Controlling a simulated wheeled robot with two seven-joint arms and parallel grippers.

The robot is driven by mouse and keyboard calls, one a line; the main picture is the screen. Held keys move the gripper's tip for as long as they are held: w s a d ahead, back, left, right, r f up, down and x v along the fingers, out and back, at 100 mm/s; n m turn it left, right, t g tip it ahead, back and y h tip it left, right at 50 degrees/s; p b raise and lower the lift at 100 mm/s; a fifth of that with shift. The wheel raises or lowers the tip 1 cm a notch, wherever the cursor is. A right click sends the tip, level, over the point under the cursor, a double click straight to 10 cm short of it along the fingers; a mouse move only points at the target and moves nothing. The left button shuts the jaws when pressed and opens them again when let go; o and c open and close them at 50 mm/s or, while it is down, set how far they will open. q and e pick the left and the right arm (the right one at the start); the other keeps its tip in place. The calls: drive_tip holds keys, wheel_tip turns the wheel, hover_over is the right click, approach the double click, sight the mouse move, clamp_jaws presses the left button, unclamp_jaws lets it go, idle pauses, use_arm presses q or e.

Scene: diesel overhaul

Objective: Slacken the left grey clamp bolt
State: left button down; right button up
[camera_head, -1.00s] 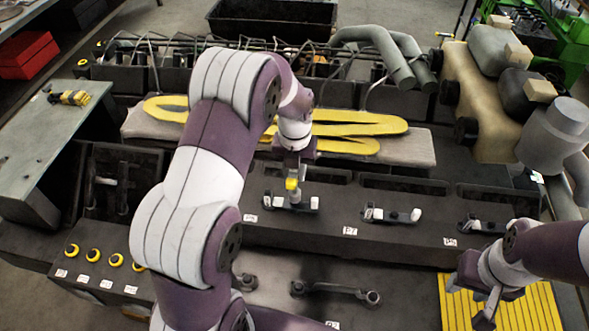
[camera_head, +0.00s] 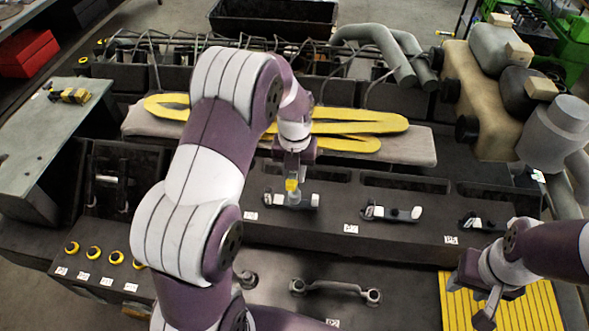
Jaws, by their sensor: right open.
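Three clamps stand in a row on the dark block: the left clamp (camera_head: 306,201), the middle clamp (camera_head: 391,213) and the right clamp (camera_head: 482,222). My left gripper (camera_head: 292,179) is directly above the left clamp, pointing down. My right gripper (camera_head: 484,304) is open and empty at the lower right, over the yellow ribbed mat (camera_head: 535,302).
A connecting rod (camera_head: 335,288) lies in front of the clamps. Yellow rings (camera_head: 94,253) line the left ledge. Yellow straps (camera_head: 365,125) lie on a padded board behind the clamps. A tan tank (camera_head: 482,110) stands at the back right.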

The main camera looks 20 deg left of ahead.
use_arm(q)
drive_tip(key=shift+w+f, duration=0.1)
drive_tip(key=shift+f, duration=0.35)
drive_tip(key=n, duration=0.3)
drive_tip(key=shift+r, duration=0.2)
drive_tip(key=n, duration=0.2)
drive_tip(key=shift+n+p, duration=0.3)
drive_tip(key=shift+n, duration=0.1)
drive_tip(key=n, duration=0.5)
drive_tip(key=shift+n+p, duration=0.3)
drive_tip(key=shift+n, duration=0.1)
drive_tip(key=n, duration=0.5)
drive_tip(key=shift+n, duration=0.3)
drive_tip(key=n, duration=0.5)
drive_tip(key=shift+s+p, duration=0.2)
drive_tip(key=shift+p, duration=0.2)
drive_tip(key=shift+r, duration=0.1)
